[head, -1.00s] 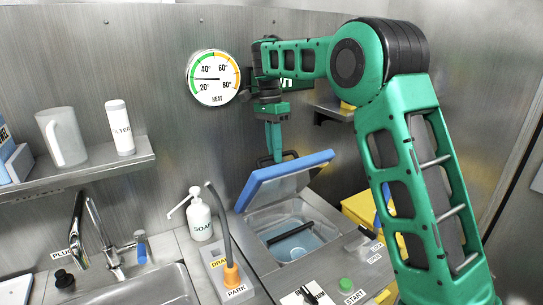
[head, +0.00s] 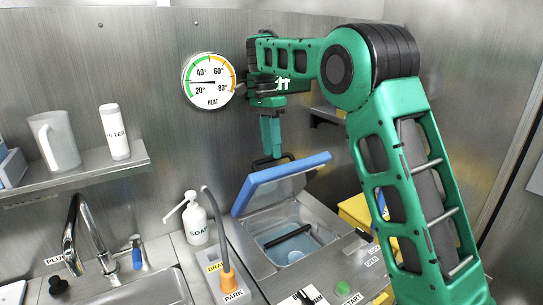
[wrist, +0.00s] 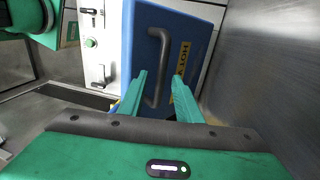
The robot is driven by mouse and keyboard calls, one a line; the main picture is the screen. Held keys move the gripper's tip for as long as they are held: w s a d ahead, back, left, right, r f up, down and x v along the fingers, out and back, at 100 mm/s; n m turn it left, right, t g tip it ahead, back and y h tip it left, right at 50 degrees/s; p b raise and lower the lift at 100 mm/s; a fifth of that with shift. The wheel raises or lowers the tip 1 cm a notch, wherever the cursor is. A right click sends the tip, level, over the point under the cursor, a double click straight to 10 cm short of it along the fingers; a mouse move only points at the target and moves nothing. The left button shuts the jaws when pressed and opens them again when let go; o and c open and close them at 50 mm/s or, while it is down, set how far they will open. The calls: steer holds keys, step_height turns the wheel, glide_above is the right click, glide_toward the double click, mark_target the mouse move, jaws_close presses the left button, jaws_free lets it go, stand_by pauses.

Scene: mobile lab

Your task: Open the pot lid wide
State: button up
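The pot lid (head: 283,182) is blue-rimmed and stands tilted up, partly open, above the pot (head: 262,222) in the head view. The pot's square basin with a dark bar shows under it. The lid's dark handle (head: 288,157) is on its upper face; in the wrist view the handle (wrist: 164,66) runs up the blue lid (wrist: 140,30), beside a yellow HOT label. My gripper (head: 271,154) points down at the handle. In the wrist view its two green fingers (wrist: 159,77) are apart, with the handle between them or just beyond; contact cannot be told.
The metal wall with the heat gauge (head: 209,81) is close behind my gripper. A soap bottle (head: 196,222) and an orange plug (head: 228,281) with a grey hose stand left of the pot. A yellow box (head: 355,212) is at the right. A green START button (head: 343,287) is in front.

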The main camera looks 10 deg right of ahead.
steer(key=s+a+r, duration=0.6)
steer(key=a+r, duration=0.2)
steer(key=a, duration=0.1)
steer(key=shift+s+a, duration=0.3)
steer(key=shift+a, duration=0.05)
steer(key=shift+r, duration=0.1)
steer(key=shift+c, duration=0.3)
